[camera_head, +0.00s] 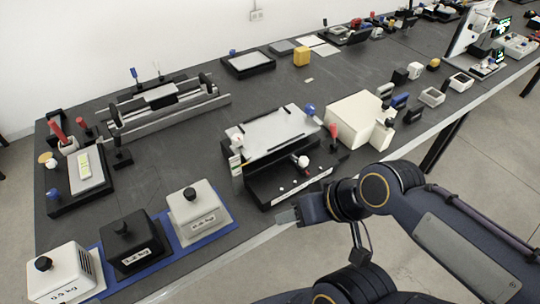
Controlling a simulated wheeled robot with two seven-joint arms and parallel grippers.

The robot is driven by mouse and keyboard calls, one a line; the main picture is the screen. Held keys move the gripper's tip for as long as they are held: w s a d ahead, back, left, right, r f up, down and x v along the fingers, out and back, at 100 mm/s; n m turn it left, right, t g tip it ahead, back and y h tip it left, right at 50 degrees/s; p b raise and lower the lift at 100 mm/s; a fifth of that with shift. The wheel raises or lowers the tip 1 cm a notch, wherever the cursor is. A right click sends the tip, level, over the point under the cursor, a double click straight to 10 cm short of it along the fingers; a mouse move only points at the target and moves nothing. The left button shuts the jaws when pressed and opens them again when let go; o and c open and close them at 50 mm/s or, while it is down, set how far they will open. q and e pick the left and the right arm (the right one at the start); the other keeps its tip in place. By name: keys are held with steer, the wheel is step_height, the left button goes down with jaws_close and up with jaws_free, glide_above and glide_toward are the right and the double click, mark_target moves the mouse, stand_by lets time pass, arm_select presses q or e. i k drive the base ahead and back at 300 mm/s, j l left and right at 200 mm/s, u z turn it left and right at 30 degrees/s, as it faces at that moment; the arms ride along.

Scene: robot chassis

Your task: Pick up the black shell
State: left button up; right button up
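The black shell (130,244) is a black box with a round black knob on top and a white label on its front. It sits upright at the front left of the table, between two white shells. My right gripper (286,216) points left at the table's front edge, well to the right of the black shell and apart from it. It is seen from the side and small, so I cannot tell whether its fingers are open or shut. My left gripper is not in view.
A black open box (264,190) stands just behind my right gripper. Dark table (180,148) shows bare behind the shells.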

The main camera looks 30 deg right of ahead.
mark_target(133, 243)
steer(key=z, duration=1.3)
steer(key=u, duration=3.4)
steer(key=k+l+u, duration=0.3)
steer(key=k+l, duration=0.25)
